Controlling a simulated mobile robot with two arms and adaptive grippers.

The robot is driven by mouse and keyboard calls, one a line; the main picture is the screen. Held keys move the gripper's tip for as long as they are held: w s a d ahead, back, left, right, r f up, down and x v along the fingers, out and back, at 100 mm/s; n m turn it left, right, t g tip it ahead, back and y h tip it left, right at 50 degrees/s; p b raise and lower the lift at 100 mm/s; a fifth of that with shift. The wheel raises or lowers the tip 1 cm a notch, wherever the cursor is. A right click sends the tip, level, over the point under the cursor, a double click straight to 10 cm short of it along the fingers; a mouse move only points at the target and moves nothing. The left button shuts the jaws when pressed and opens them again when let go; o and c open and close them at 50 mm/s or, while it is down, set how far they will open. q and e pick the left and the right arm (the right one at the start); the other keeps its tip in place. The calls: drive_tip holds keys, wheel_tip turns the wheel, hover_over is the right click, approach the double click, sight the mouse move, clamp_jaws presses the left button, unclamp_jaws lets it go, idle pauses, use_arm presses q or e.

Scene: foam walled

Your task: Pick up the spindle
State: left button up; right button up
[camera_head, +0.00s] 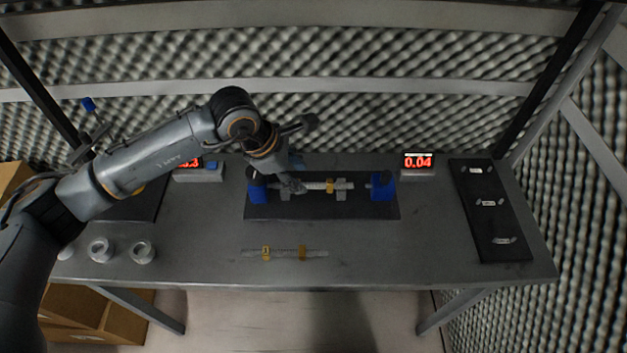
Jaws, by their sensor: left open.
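A spindle-like grey rod with a yellow band (330,186) lies level between two blue end holders (383,187) on a dark mat (320,211). A second thin grey rod with two yellow bands (285,253) lies on the table in front of the mat. I cannot tell which of the two is the spindle. My left gripper (293,186) is open at the left part of the rod in the holders, pointing down. It hides some of that rod's left end, and I cannot tell whether it touches it. My right gripper is not in view.
A display reading 0.04 (418,165) stands at the back right; my arm partly covers another at the left. A dark board with several small labelled parts (489,203) lies at the right. Round pale rings (142,252) lie front left. Bare table (400,255) lies front right.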

sight(312, 184)
use_arm(q)
drive_tip(key=shift+w+d+f, duration=0.2)
drive_tip(key=shift+d+f, duration=0.05)
drive_tip(key=shift+f, duration=0.25)
drive_tip(key=shift+w+f, duration=0.1)
drive_tip(key=shift+f, duration=0.15)
drive_tip(key=shift+w+d+f+p, duration=0.25)
drive_tip(key=shift+d+f+p, duration=0.15)
drive_tip(key=shift+f+p, duration=0.25)
drive_tip(key=x, duration=0.1)
drive_tip(key=p+x, duration=0.1)
drive_tip(key=x, duration=0.1)
drive_tip(key=shift+w+d, duration=0.1)
drive_tip(key=shift+w, duration=0.15)
drive_tip(key=shift+f, duration=0.25)
clamp_jaws()
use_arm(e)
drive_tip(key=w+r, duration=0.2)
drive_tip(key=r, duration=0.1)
